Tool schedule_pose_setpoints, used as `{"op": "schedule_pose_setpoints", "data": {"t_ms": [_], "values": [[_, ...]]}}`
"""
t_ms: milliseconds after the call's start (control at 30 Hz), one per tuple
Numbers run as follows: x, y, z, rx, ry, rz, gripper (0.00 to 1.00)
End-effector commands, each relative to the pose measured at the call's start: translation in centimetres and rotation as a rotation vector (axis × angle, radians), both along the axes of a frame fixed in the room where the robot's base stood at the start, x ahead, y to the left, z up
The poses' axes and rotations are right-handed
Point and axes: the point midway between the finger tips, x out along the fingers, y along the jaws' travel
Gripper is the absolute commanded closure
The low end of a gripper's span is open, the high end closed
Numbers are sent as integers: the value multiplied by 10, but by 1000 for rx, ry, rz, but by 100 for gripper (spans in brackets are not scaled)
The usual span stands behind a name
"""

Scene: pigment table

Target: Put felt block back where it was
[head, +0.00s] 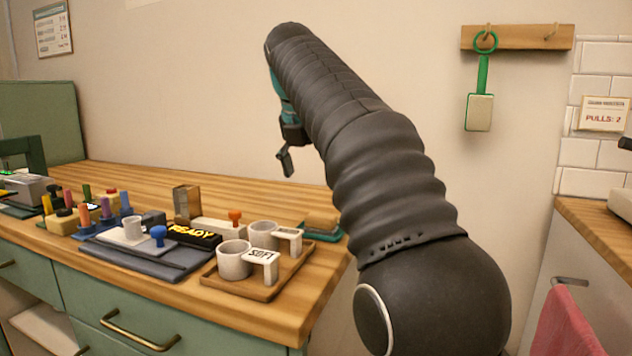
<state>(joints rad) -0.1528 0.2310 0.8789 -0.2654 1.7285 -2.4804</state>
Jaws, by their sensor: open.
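My gripper (286,160) hangs in the air above the back of the wooden table (140,178), partly hidden behind my own arm. Its visible dark finger points down, and no object shows in it. I cannot tell for certain which thing is the felt block. One candidate is a low brownish block (321,223) on a teal base at the table's right end, partly behind my arm. A pale block (479,112) hangs by a green strap from the wall rack (517,37).
A wooden tray (222,285) at the front right holds two pale cups and small label stands, one marked SOFT (262,256). A grey mat (135,263) holds a pale cup and a blue-knobbed stamp. Several coloured pegs crowd the left. The table's back strip is clear.

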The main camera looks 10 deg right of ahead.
Motion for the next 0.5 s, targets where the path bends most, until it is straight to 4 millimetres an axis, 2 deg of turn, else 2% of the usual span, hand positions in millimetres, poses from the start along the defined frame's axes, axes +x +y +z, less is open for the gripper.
{"op": "schedule_pose_setpoints", "data": {"t_ms": [100,367,500], "values": [[-2,2,6,0,1,0,7],[-3,2,7,1,0,-4,7],[-13,-2,4,38,-27,-86,7]]}}
